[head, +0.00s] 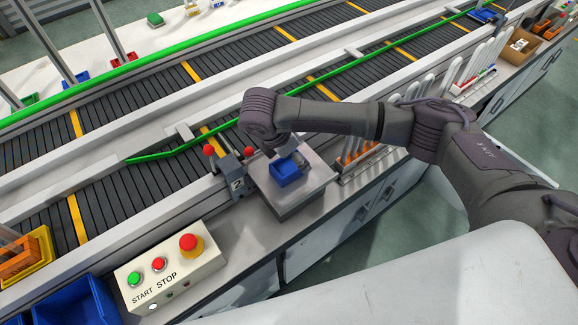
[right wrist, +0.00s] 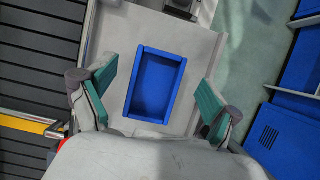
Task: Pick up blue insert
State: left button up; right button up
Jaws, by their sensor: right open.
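The blue insert (head: 284,173), a small open-topped rectangular tray, lies on a grey metal platform (head: 314,188) beside the conveyor. My right gripper (head: 289,154) is just over the insert, its arm reaching in from the right; its wrist hides part of the insert. In the right wrist view the gripper (right wrist: 157,88) is open, with one teal finger pad on each side of the insert (right wrist: 157,84). Gaps show between the pads and the insert's long sides, so it is not gripped. My left gripper is out of view.
A control box (head: 172,268) with START and STOP buttons stands at the front left, beside a blue bin (head: 75,303). The conveyor (head: 145,190) runs behind the platform. Orange parts in a rack (head: 358,152) stand right of the platform, under my arm.

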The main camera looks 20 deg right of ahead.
jog(key=x, duration=0.4)
jog(key=shift+w+d+p, duration=0.1)
jog(key=shift+d+p, duration=0.05)
jog(key=shift+p, duration=0.2)
jog(key=shift+r, duration=0.1)
jog(key=c, duration=1.5)
